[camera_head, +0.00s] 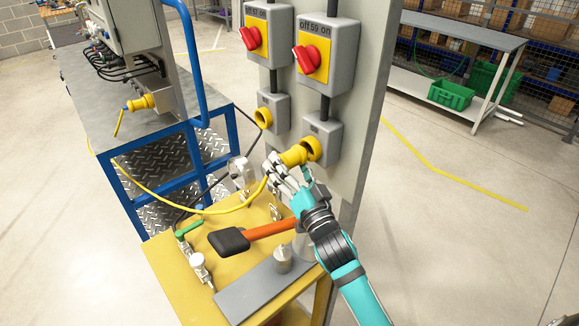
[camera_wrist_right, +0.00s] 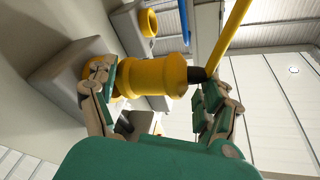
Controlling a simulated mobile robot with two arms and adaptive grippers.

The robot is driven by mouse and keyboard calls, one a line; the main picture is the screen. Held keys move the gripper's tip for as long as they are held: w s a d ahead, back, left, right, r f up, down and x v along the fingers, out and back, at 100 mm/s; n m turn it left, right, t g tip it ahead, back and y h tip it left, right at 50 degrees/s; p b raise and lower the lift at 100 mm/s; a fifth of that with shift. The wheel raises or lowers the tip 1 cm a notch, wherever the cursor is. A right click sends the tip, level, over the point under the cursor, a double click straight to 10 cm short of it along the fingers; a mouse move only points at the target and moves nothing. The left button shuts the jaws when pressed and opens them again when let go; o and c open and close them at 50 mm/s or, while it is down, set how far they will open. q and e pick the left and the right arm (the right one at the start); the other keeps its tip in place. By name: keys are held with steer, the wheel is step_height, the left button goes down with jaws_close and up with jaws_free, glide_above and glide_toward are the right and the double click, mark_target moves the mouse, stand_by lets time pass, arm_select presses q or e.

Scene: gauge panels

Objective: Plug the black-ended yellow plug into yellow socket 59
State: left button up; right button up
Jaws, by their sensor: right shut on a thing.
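My right gripper (camera_head: 286,172) is shut on the yellow plug (camera_head: 292,157), right in front of yellow socket 59 (camera_head: 311,149) on the right-hand grey box. In the right wrist view, the plug (camera_wrist_right: 160,77) lies between the fingers of my gripper (camera_wrist_right: 155,105), with its black end (camera_wrist_right: 198,75) toward the yellow cable. Its front faces the grey socket box (camera_wrist_right: 65,78). The fingers partly cover the joint, so I cannot tell how far the plug is in. The red switch (camera_head: 306,59) above is labelled 59. My left gripper is not in view.
A second yellow socket (camera_head: 263,118) sits left of socket 59. Below, the yellow table (camera_head: 170,265) holds an orange-handled hammer (camera_head: 234,240), a grey plate (camera_head: 255,292) and valves. Another yellow plug (camera_head: 140,103) is at the blue-framed bench. The floor on the right is clear.

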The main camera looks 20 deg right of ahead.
steer(key=shift+w+d+p, duration=0.15)
steer(key=shift+d+p, duration=0.15)
steer(key=shift+d, duration=0.1)
stand_by(0.7)
steer(key=shift+w+d+r, duration=0.1)
steer(key=shift+d+r, duration=0.4)
steer(key=shift+d, duration=0.05)
stand_by(1.3)
steer(key=shift+o, duration=0.3)
steer(key=shift+w+d+p, duration=0.1)
steer(key=shift+d+p, duration=0.15)
steer(key=shift+p, duration=0.05)
stand_by(0.5)
steer(key=shift+w+d, duration=0.1)
steer(key=shift+d, duration=0.05)
steer(key=shift+c, duration=1)
steer(key=shift+f, duration=0.1)
steer(key=c, duration=0.3)
steer(key=shift+s+a+f+h, duration=0.2)
steer(key=shift+a+f+h, duration=0.1)
steer(key=shift+a+f, duration=0.35)
steer(key=shift+c, duration=0.2)
steer(key=shift+s+a, duration=0.15)
steer(key=shift+s, duration=0.15)
steer(key=shift+a+r, duration=0.1)
steer(key=shift+r, duration=0.05)
